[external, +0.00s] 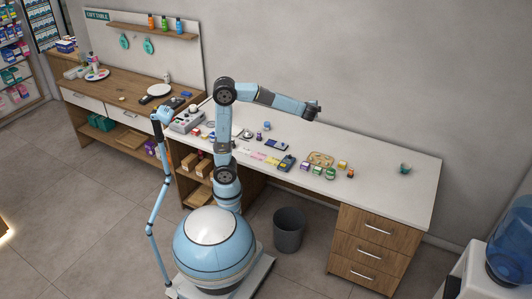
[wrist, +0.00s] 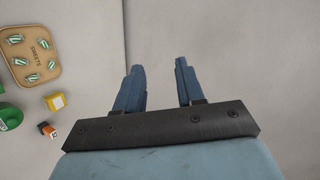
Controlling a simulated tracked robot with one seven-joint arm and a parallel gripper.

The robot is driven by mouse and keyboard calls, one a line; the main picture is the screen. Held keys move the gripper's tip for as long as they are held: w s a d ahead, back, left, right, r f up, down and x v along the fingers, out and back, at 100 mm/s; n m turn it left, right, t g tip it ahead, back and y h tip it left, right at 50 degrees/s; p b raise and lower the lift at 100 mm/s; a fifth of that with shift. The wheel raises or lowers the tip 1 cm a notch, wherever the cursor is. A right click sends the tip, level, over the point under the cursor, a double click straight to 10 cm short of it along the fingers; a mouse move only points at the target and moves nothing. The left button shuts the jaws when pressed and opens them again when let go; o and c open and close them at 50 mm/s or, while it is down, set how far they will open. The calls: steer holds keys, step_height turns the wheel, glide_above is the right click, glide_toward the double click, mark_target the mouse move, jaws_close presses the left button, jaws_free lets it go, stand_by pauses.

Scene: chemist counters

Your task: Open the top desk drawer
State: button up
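The desk (external: 398,196) has a white top and a stack of wooden drawers at its right end. The top drawer (external: 374,230) has a light bar handle (external: 378,229) and looks shut, flush with the drawers below. My gripper (external: 316,111) is raised above the back of the desk, to the left of the drawer stack and well above it. In the wrist view the two blue fingers of my gripper (wrist: 160,75) stand apart with nothing between them. The drawers are not visible in the wrist view.
A dark bin (external: 289,229) stands on the floor left of the drawers. A water cooler (external: 510,245) is at far right. Floor before the drawers looks clear.

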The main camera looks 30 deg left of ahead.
steer(key=s+d+m+t+h, duration=0.1)
steer(key=s+d+m+h, duration=0.1)
steer(key=d, duration=0.6)
steer(key=s+d+m+t+h, duration=0.1)
steer(key=s+d+m+h, duration=0.15)
steer(key=d, duration=0.55)
steer(key=s+d+f+m+g+h, duration=0.1)
steer(key=s+d+f+m+h, duration=0.2)
steer(key=s+d, duration=0.65)
steer(key=s+d+f+m+h, duration=0.2)
steer(key=s+d+m+h, duration=0.25)
steer(key=s+d, duration=0.5)
steer(key=s+d+f+m+g+h, duration=0.1)
steer(key=s+d+f+m+h, duration=0.3)
steer(key=s+d, duration=0.6)
step_height(320, 180, down, 46)
steer(key=a+n, duration=0.1)
steer(key=r+x, duration=0.1)
steer(key=x, duration=1.2)
steer(key=shift+w+t, duration=0.35)
steer(key=shift+t, duration=0.05)
steer(key=shift+r, duration=0.1)
steer(key=shift+c, duration=0.3)
steer(key=shift+h, duration=0.3)
jaws_close()
